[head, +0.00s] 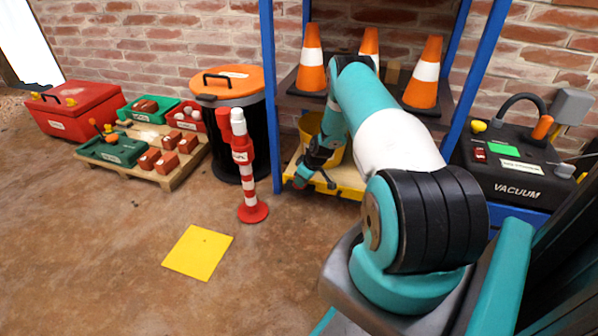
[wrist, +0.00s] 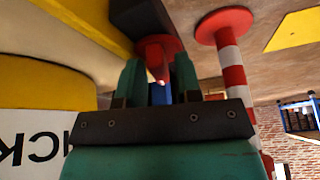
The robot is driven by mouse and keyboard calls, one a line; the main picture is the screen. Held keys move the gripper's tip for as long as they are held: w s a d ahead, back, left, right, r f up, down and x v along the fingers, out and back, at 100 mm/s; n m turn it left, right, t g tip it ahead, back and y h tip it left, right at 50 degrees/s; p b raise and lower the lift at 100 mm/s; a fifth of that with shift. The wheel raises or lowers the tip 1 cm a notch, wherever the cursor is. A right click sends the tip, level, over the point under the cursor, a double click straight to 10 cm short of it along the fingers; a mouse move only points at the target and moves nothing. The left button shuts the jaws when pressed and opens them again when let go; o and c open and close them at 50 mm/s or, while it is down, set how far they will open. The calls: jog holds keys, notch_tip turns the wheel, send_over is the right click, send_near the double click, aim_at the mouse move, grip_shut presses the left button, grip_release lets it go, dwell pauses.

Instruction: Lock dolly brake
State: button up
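The dolly (head: 349,182) is a low platform with a wooden top and yellow edge at the foot of the blue rack. My gripper (head: 299,181) is low at its front left corner, pointing down. In the wrist view my gripper (wrist: 158,62) has its two teal fingers apart. A red round part (wrist: 158,46), possibly the brake pedal, shows at and between the fingertips, beside a dark block (wrist: 143,18). I cannot tell whether the fingers touch it. In the head view the gripper largely hides this corner.
A yellow bucket (head: 311,124) stands on the dolly. A red-and-white post (head: 246,172) stands just left of my gripper. A black bin (head: 230,130) with an orange lid stands behind the post. A yellow floor mat (head: 198,252) lies in front; the floor around it is clear.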

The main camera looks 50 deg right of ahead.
jog(key=shift+d, duration=0.2)
